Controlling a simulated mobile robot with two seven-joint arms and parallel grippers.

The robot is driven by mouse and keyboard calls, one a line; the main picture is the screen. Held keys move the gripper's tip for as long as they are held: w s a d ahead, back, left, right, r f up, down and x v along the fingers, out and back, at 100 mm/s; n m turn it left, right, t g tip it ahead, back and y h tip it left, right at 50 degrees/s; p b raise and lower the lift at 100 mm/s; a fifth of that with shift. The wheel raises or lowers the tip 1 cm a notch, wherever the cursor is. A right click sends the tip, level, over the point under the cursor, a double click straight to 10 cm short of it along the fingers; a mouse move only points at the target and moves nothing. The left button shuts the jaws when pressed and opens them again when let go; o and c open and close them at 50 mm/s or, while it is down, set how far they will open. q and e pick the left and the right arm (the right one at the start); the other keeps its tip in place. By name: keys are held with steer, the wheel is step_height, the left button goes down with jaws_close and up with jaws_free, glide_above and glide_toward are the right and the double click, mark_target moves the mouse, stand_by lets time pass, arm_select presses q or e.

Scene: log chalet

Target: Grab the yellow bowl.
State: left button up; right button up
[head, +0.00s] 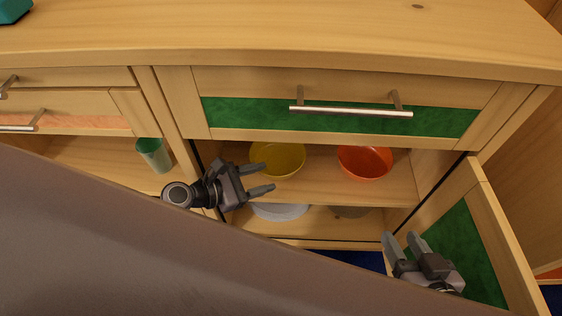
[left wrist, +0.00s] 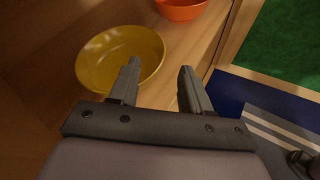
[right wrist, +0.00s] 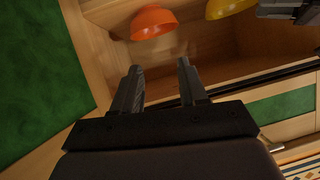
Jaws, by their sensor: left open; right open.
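The yellow bowl (head: 278,158) sits upright on the upper shelf inside the open cabinet, left of an orange bowl (head: 364,162). My left gripper (head: 268,178) is open and empty in front of the yellow bowl, overlapping its lower left edge in the head view. In the left wrist view the yellow bowl (left wrist: 118,60) lies beyond the left finger, and nothing is between the fingers (left wrist: 160,82). My right gripper (head: 402,242) is open and empty near the open door. The yellow bowl shows partly at the top of the right wrist view (right wrist: 228,8).
The open cabinet door (head: 500,235) with a green panel stands at the right. A drawer with a metal handle (head: 350,111) is above the shelf. A grey-white dish (head: 280,211) lies on the lower shelf. A green cup (head: 153,155) stands in the left compartment, beyond a divider.

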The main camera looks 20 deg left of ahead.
mark_target(282, 175)
arm_select(q)
steer(key=shift+w+f+m, duration=0.2)
steer(key=shift+f+m, duration=0.2)
steer(key=shift+f, duration=0.05)
steer(key=shift+w+d+f, duration=0.15)
steer(key=shift+w, duration=0.1)
steer(key=shift+b+x, duration=1.05)
steer(key=shift+x, duration=2.15)
steer(key=shift+f, duration=0.1)
jaws_close()
arm_select(e)
steer(key=shift+w+a+f+y, duration=0.2)
steer(key=shift+a+y, duration=0.05)
steer(key=shift+a, duration=0.2)
steer(key=shift+w+a+f+y, duration=0.15)
steer(key=shift+w+a+y, duration=0.1)
steer(key=shift+a, duration=0.2)
